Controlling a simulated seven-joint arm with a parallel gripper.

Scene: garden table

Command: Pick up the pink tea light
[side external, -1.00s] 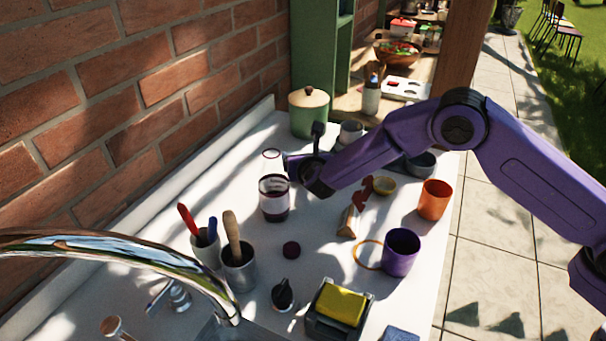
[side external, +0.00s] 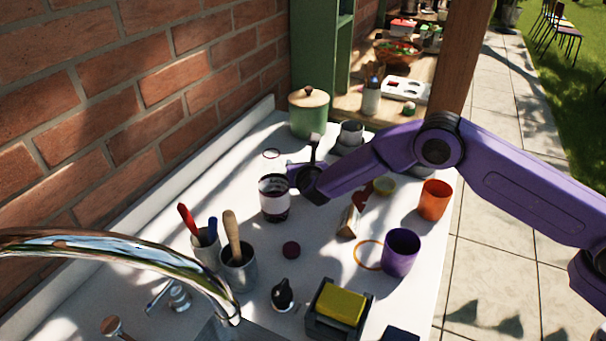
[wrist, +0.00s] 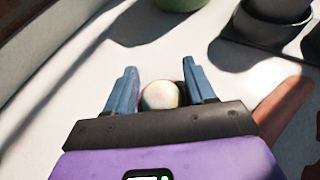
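A small round pale thing with a pinkish edge (wrist: 160,95), apparently the tea light, sits between the fingers of my gripper (wrist: 160,88) in the wrist view. The two blue-grey fingers stand apart on either side of it. Narrow gaps seem to show, and I cannot tell whether either finger touches it. I cannot make out the tea light there.
A green lidded pot (side external: 308,117) and grey cups (side external: 350,134) stand beyond the gripper. A purple mug (side external: 401,252), an orange cup (side external: 434,200) and a wooden piece (side external: 348,222) are nearer. Tool cups (side external: 239,268) and a tap (side external: 130,246) are at front left.

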